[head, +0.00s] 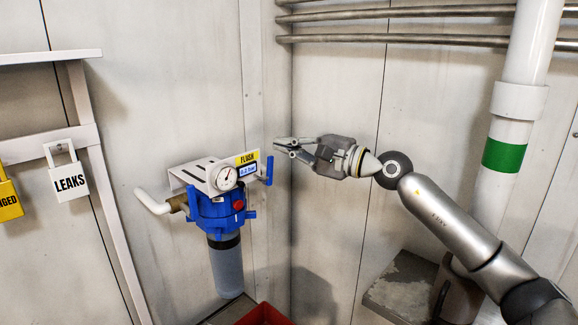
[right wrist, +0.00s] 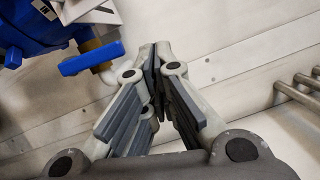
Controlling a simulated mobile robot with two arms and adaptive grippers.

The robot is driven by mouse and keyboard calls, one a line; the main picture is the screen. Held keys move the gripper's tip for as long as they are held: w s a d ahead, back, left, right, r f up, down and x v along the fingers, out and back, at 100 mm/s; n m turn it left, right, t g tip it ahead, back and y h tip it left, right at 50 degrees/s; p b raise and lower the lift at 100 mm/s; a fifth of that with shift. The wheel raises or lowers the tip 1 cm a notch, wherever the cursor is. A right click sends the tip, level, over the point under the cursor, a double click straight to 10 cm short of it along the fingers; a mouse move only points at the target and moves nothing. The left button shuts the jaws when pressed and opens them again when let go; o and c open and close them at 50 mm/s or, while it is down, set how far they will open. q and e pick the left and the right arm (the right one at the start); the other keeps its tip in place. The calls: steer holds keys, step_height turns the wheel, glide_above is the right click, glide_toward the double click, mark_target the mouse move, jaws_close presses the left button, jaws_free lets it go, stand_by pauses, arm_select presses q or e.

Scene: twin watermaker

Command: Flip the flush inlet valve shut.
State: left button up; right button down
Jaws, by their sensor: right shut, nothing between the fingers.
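The flush unit (head: 222,200) is a blue housing with a clear-grey bowl below, a white bracket, a round gauge and a yellow FLUSH label, mounted on the wall. An upright blue lever (head: 270,170) stands at its right side. Another blue lever (head: 191,200) is at its left, near a brass fitting and white pipe. My left gripper is not in view.
Steel pipes (head: 400,42) run along the back wall above my right arm. A white upright pipe (head: 508,130) with a green band stands at right. A red bin (head: 265,314) is below.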

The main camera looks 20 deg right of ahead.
steer(key=shift+s+d+r, duration=0.1)
steer(key=shift+d+r, duration=0.05)
steer(key=shift+r, duration=1.25)
steer(key=shift+s+d+r, duration=0.1)
steer(key=shift+r, duration=1.25)
